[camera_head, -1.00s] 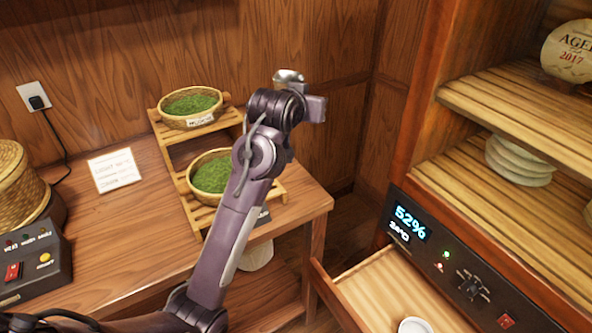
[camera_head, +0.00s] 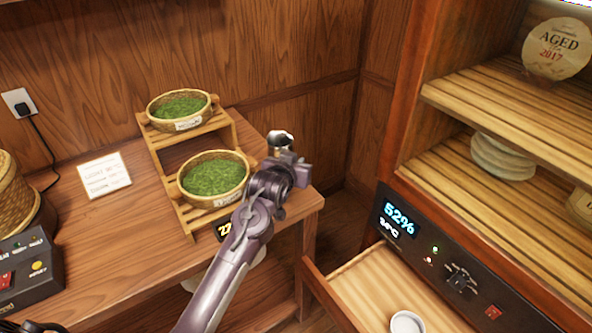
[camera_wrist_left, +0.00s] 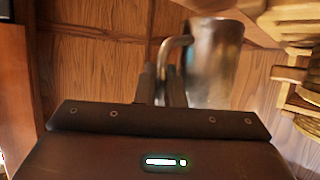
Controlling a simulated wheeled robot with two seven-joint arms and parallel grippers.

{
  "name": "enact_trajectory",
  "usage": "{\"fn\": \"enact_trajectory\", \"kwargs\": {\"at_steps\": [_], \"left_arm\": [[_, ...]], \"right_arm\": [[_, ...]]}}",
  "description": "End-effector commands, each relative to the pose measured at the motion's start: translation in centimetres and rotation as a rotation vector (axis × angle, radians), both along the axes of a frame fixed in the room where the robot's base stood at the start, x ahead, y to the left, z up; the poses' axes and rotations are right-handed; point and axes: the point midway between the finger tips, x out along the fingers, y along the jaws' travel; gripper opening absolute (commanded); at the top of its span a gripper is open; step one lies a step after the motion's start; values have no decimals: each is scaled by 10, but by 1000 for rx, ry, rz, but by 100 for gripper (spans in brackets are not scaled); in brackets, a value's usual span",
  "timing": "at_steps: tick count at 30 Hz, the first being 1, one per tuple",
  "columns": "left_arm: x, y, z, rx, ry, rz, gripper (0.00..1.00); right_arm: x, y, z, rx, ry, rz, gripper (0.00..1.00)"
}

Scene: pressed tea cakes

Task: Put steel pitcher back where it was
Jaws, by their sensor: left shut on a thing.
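The steel pitcher (camera_wrist_left: 214,62) is a shiny metal vessel in the left wrist view, with its curved handle on the left side. My left gripper (camera_wrist_left: 165,82) is shut on that handle. In the head view the pitcher (camera_head: 279,139) shows small, just beyond my left gripper, to the right of the lower tea basket. The gripper (camera_head: 283,158) is at the right end of the wooden table, mostly hidden by the wrist. I cannot tell whether the pitcher touches anything below it. My right gripper is not in view.
Two baskets of green tea (camera_head: 213,178) stand on a stepped wooden rack (camera_head: 165,165) left of the pitcher. A cabinet at right has an open drawer (camera_head: 365,285) holding a white cup (camera_head: 407,322).

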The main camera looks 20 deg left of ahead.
Motion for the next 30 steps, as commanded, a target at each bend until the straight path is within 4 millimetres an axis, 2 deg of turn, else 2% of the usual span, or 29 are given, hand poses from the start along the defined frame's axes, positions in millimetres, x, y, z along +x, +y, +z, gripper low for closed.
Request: {"fn": "enact_trajectory", "kwargs": {"at_steps": [3, 6, 17, 18, 22, 30], "left_arm": [[0, 0, -18, 0, 3, 0, 0], [0, 0, -26, 0, 0, 0, 0], [0, 0, -29, 0, -1, 0, 0], [0, 0, -30, 0, 1, 0, 13], [0, 0, -30, 0, 1, 0, 30], [0, 0, -29, 0, 1, 0, 31]], "right_arm": [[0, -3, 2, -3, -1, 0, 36], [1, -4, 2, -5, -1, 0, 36], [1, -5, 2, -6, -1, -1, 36], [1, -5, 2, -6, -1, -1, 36], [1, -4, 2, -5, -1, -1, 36], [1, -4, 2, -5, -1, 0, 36]]}}
